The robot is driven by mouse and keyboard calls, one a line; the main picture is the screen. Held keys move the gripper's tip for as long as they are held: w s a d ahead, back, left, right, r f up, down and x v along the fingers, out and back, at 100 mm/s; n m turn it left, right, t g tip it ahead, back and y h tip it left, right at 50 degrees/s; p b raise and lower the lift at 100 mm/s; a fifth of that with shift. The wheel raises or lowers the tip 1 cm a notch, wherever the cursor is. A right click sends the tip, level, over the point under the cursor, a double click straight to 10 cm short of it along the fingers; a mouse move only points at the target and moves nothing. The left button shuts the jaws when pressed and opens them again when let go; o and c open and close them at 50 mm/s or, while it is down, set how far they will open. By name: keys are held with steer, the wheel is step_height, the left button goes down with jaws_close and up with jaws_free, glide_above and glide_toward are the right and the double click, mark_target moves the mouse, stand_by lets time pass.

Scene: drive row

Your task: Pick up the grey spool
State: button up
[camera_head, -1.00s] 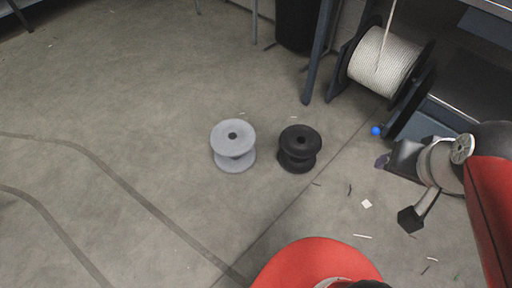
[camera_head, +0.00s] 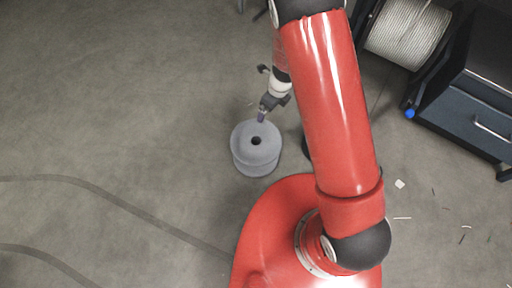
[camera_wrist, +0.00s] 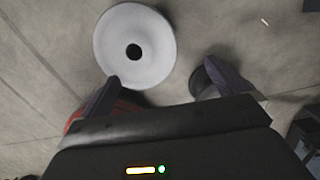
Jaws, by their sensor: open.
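The grey spool (camera_head: 256,146) stands upright on the concrete floor, its round top flange with a dark centre hole facing up. In the wrist view the grey spool (camera_wrist: 134,46) lies ahead of the fingers, a little left of centre. My gripper (camera_head: 262,112) is just behind the spool in the head view, above its far edge. In the wrist view my gripper (camera_wrist: 166,82) is open, with two dark fingers spread and nothing between them. Whether a finger touches the spool I cannot tell.
A black spool (camera_head: 307,147) stands right of the grey one, mostly hidden by my red arm; part of it shows behind the right finger (camera_wrist: 201,82). A cable reel (camera_head: 408,32) and a blue drawer cabinet (camera_head: 470,112) stand at right. The floor at left is clear.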

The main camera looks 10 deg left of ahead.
mark_target(270, 133)
steer(key=s+f+m, duration=0.1)
steer(key=f, duration=0.3)
steer(key=f+m+h, duration=0.1)
steer(key=f, duration=0.3)
steer(key=s+d+f+m, duration=0.1)
steer(key=f+m, duration=0.1)
steer(key=f, duration=0.1)
steer(key=shift+s+f+h, duration=0.3)
steer(key=shift+f+h, duration=0.1)
steer(key=f, duration=0.7)
steer(key=shift+w+a+f, duration=0.1)
steer(key=shift+w+a, duration=0.2)
steer(key=c, duration=1.7)
steer(key=shift+c, duration=0.2)
